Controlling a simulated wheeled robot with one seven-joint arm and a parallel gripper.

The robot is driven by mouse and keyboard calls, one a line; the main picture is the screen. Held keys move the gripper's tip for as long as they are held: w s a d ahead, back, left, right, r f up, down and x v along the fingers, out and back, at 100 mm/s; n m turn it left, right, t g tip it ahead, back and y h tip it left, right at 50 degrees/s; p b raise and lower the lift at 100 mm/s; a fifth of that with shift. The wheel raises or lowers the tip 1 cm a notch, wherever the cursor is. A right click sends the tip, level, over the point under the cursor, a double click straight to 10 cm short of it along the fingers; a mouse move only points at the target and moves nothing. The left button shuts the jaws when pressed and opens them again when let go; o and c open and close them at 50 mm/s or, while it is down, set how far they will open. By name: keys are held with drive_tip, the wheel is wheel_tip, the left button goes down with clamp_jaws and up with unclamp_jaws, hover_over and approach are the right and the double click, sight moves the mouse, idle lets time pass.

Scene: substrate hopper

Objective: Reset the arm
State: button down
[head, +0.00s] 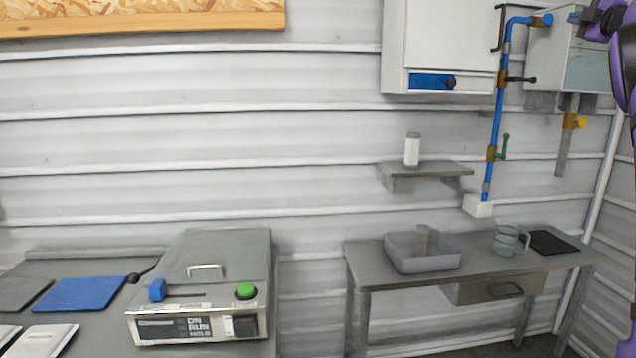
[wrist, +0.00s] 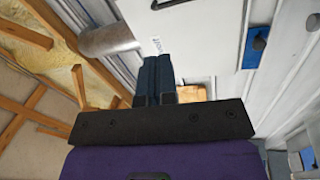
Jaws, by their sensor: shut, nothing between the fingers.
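My gripper (wrist: 153,82) shows in the wrist view with its two dark fingers side by side and touching. Nothing is between them. It points up toward the roof and the top of a wall, clear of any object. In the head view, part of my purple and black arm (head: 622,60) shows at the upper right edge. The fingertips cannot be made out there.
A grey hopper (head: 570,65) and blue pipe (head: 498,110) with valves are near my arm. A white wall cabinet (head: 435,40) is left of them. Below are a small shelf (head: 425,169), a table (head: 365,258) with a tray and jug, and a machine (head: 215,260).

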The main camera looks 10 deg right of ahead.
drive_tip(key=s+a+m+g+h, duration=0.2)
drive_tip(key=s+a+m+h, duration=0.7)
drive_tip(key=m, duration=0.5)
drive_tip(key=s+a+f+m+g+y, duration=0.2)
drive_tip(key=s+a+f+g, duration=0.2)
drive_tip(key=s+a+f, duration=0.55)
drive_tip(key=s+a+f+m+g+y, duration=0.25)
drive_tip(key=s+a+f, duration=0.35)
drive_tip(key=a+f, duration=0.5)
drive_tip(key=s+a+f+n+g+y, duration=0.2)
drive_tip(key=s+a+f+g+y, duration=0.2)
drive_tip(key=s+a+f, duration=1.2)
drive_tip(key=s+f+g, duration=0.1)
drive_tip(key=s+g, duration=0.1)
drive_tip(key=shift+s+a+f+g, duration=0.15)
drive_tip(key=shift+s+f+g, duration=0.1)
drive_tip(key=shift+g, duration=0.1)
